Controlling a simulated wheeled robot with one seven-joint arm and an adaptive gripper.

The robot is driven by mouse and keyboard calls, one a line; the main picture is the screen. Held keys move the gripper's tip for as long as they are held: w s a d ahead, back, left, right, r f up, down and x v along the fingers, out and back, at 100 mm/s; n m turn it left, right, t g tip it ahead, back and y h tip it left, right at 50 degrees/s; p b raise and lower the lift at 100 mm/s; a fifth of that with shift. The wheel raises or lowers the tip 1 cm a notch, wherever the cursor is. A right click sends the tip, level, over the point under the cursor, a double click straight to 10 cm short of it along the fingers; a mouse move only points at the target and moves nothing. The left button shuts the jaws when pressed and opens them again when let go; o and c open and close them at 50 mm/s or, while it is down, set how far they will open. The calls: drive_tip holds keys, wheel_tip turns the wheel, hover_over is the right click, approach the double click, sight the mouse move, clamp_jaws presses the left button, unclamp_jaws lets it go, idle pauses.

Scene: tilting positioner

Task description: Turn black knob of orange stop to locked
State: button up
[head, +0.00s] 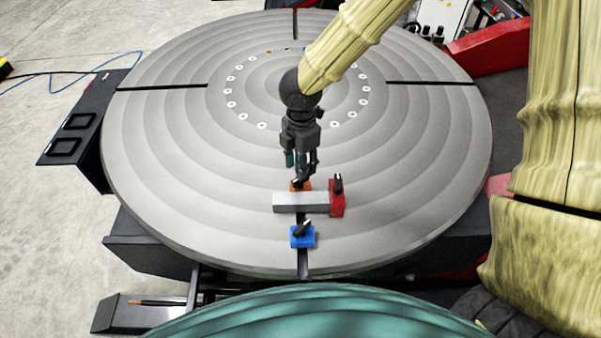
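The orange stop (294,186) sits on the round grey table behind a grey metal bar (299,201). Little of it shows past the bar and my gripper. My gripper (301,178) points down right at the top of the orange stop. Its dark fingers overlap the place of the black knob, so I cannot make out the knob's angle. I cannot tell whether the fingers are touching the knob, or open or shut.
A red stop (337,203) with a black knob stands at the bar's right end. A blue stop (302,239) with a tilted black knob stands in front. The round slotted table (170,150) is otherwise largely clear.

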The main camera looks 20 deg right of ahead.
drive_tip(key=shift+s+f+p, duration=0.1)
drive_tip(key=shift+f+p, duration=0.35)
drive_tip(key=shift+f, duration=2.05)
drive_tip(key=shift+c, duration=0.4)
clamp_jaws()
